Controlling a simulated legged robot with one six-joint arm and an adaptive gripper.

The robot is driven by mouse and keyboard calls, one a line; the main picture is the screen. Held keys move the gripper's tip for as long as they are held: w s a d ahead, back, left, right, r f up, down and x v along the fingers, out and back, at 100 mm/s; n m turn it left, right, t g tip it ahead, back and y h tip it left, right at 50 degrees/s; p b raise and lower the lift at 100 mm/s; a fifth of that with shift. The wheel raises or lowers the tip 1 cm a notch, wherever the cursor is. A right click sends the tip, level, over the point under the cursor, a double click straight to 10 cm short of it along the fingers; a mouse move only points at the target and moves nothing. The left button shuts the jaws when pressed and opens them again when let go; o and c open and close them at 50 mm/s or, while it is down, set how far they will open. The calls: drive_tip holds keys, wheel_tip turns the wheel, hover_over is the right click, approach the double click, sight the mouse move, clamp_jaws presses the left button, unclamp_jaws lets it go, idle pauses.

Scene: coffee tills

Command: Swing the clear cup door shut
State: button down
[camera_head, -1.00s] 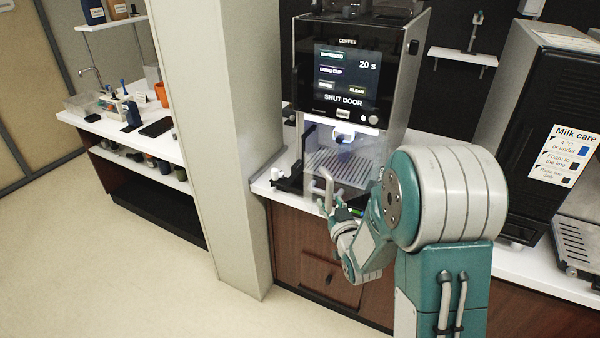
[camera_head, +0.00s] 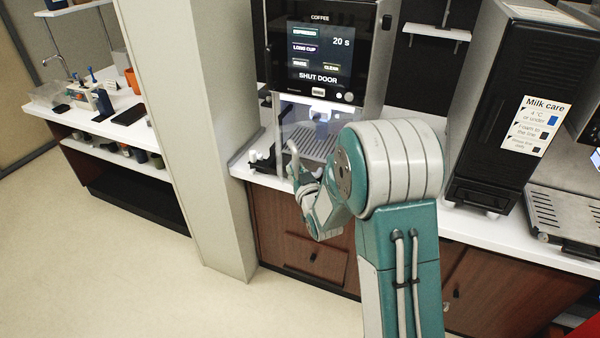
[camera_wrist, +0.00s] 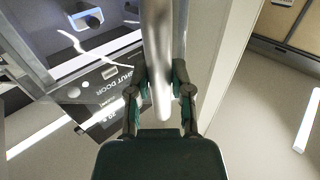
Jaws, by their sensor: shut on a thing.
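The coffee machine (camera_head: 320,50) stands on the white counter, its screen reading "SHUT DOOR". Its clear cup door (camera_head: 285,125) is faint against the lit cup bay and appears to stand partly open; its exact angle is hard to tell. My gripper (camera_head: 299,174) is low in front of the bay, partly hidden behind my arm. In the wrist view my gripper (camera_wrist: 161,82) is shut on the door's pale, rounded handle (camera_wrist: 160,45), with one finger on each side. The screen text shows upside down there.
A pale pillar (camera_head: 205,120) stands close left of the machine. To the right are a tall black unit (camera_head: 495,95) with a "Milk care" sign and a metal drip tray (camera_head: 560,220). Open floor (camera_head: 110,270) lies at the lower left.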

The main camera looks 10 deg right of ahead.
sight(283, 161)
drive_tip(key=shift+w+a, duration=0.45)
drive_tip(key=shift+w, duration=0.5)
drive_tip(key=shift+w+a, duration=0.35)
drive_tip(key=shift+w, duration=0.55)
drive_tip(key=shift+w+a, duration=0.35)
drive_tip(key=shift+w, duration=0.6)
drive_tip(key=shift+w+a, duration=0.35)
drive_tip(key=shift+w, duration=0.65)
drive_tip(key=w, duration=0.6)
drive_tip(key=shift+a, duration=0.3)
drive_tip(key=shift+c, duration=2.3)
unclamp_jaws()
drive_tip(key=shift+s, duration=0.1)
